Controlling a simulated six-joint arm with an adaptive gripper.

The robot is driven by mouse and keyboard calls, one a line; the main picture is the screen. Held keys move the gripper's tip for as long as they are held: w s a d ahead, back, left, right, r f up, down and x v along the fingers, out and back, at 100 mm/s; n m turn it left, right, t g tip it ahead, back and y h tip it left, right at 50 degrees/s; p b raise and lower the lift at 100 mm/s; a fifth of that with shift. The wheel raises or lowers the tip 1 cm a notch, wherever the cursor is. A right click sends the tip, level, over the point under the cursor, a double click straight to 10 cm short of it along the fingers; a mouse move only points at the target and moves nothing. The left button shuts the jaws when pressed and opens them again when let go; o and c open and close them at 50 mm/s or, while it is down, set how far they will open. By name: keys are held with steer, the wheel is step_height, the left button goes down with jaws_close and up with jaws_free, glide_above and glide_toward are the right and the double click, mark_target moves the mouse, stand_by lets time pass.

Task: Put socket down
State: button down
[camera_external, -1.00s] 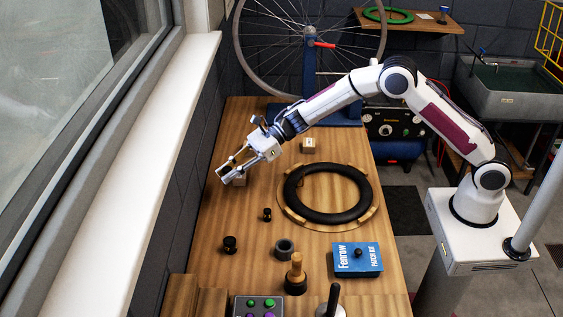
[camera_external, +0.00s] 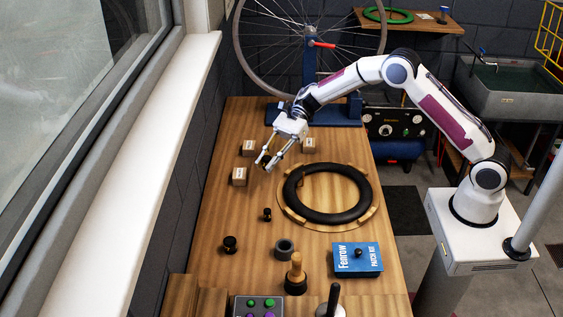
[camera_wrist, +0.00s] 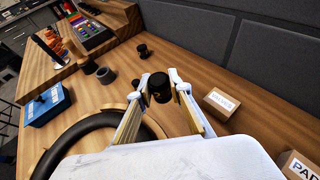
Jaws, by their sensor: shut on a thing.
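My gripper (camera_external: 268,165) is over the bench, between the small labelled boxes and the round tyre fixture. In the wrist view, its fingers (camera_wrist: 160,90) are closed on the socket (camera_wrist: 159,86), a short black cylinder. In the external view the socket is small and dark, partly hidden between the fingers. It appears to be held above the wooden bench top (camera_external: 215,212); the exact gap is hard to tell.
Labelled boxes stand nearby: one at the left (camera_external: 239,176), one behind it (camera_external: 249,147) and one at the right (camera_external: 308,145). A black tyre (camera_external: 328,220) lies right of my gripper. A small black part (camera_external: 267,214) and a black knob-like part (camera_external: 230,244) stand nearer the front.

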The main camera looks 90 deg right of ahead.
steer(key=shift+s+a+r, duration=0.1)
steer(key=shift+s+a, duration=0.1)
stand_by(0.3)
glide_above(269, 193)
steer(key=shift+f, duration=3.15)
steer(key=shift+f, duration=0.1)
steer(key=shift+f, duration=1.75)
steer(key=shift+f, duration=0.2)
steer(key=c, duration=1.8)
jaws_free()
steer(key=shift+c, duration=0.2)
steer(key=shift+r, duration=0.1)
